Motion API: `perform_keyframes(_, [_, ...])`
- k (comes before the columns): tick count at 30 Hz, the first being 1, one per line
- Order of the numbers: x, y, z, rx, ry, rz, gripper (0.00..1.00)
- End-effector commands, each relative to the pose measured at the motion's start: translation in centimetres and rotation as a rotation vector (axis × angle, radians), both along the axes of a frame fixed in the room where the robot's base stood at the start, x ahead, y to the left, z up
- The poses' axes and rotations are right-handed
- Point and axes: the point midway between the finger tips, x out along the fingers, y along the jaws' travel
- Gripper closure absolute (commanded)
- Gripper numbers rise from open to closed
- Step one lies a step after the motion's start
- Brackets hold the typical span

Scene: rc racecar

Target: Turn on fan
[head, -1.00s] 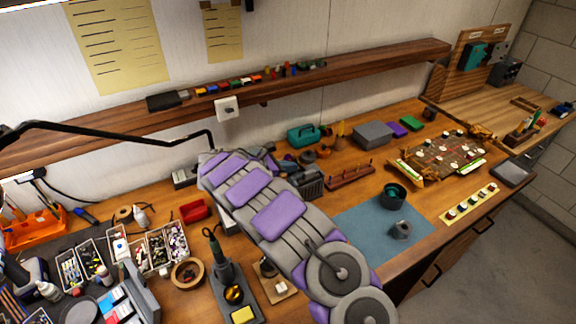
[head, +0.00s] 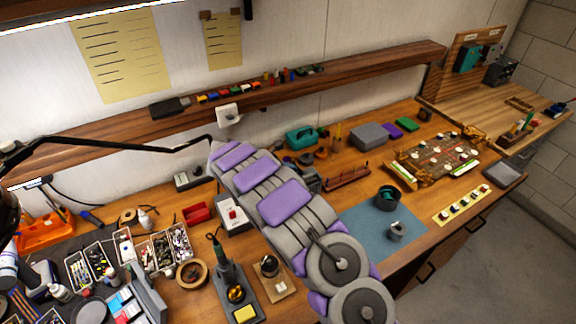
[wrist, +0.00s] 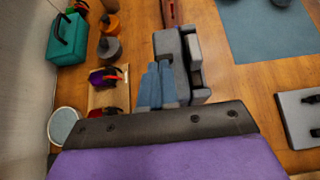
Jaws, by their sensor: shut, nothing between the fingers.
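I cannot pick out a fan in either view. A grey box with a white panel and red switch (head: 233,213) stands on the bench, just left of my arm; I cannot tell what it controls. A small white wall unit (head: 228,114) is on the wooden shelf's front. My arm, grey with purple pads, reaches from the lower right towards the wall. My gripper (head: 220,152) is at its far end, shut and empty, above the bench's back edge; its fingertips are not clear. In the wrist view, a dark plate and purple pad of mine fill the bottom.
A teal toolbox (head: 301,137) stands at the back. A soldering stand (head: 236,290) and parts trays (head: 160,252) crowd the left. The blue mat (head: 362,232) has free room. The shelf (head: 350,77) overhangs the back.

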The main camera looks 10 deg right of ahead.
Motion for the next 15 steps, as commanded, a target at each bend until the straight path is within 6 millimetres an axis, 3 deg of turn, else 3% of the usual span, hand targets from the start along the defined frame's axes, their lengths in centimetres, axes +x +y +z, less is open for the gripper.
perform_keyframes(15, [0.4, -1.7, 2.0, 0.295, 0.098, -0.005, 1.00])
